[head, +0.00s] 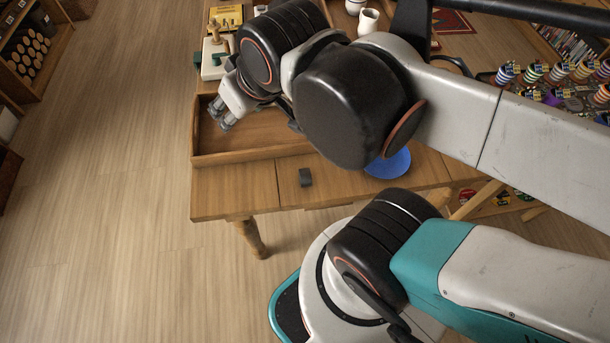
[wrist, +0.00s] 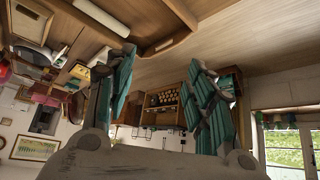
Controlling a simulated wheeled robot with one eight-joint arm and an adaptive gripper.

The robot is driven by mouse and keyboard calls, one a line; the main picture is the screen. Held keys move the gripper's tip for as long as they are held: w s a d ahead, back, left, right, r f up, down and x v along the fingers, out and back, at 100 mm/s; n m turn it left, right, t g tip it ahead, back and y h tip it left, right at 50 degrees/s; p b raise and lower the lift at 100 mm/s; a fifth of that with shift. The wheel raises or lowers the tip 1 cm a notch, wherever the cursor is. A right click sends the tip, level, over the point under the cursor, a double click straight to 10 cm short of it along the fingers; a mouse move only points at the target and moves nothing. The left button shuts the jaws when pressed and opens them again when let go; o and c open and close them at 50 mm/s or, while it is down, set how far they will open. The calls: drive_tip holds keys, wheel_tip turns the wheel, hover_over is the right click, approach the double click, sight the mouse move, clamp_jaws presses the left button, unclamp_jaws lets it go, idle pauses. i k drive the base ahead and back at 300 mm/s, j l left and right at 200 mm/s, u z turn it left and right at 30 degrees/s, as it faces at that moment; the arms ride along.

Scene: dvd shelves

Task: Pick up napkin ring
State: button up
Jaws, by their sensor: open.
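A small dark grey piece (head: 305,177), which looks like the napkin ring, sits on the wooden table (head: 235,190) near its front edge in the head view. It is small, and I cannot make out its opening. My gripper (head: 220,114) is over the wooden tray at the table's left end, up and left of the dark piece and apart from it. In the wrist view my gripper (wrist: 163,88) shows its two teal-padded fingers spread wide with nothing between them. I cannot make out the dark piece in the wrist view.
The wooden tray (head: 250,156) stands just behind the dark piece. A blue plate (head: 389,163) lies to its right, partly under my arm. A white cup (head: 368,20) stands further back. The table's front-left corner is clear. The wrist view is tilted upside down towards shelves (wrist: 165,108).

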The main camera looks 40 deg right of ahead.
sight(305, 178)
drive_tip(key=j+z, duration=0.1)
drive_tip(key=z, duration=0.8)
drive_tip(key=k+j+z, duration=0.25)
drive_tip(key=j+z, duration=0.2)
drive_tip(key=j, duration=0.15)
drive_tip(key=k+j+z, duration=0.8)
drive_tip(key=z, duration=0.15)
drive_tip(key=k+j, duration=0.25)
drive_tip(key=k, duration=0.15)
drive_tip(key=k+j, duration=0.25)
drive_tip(key=k, duration=0.15)
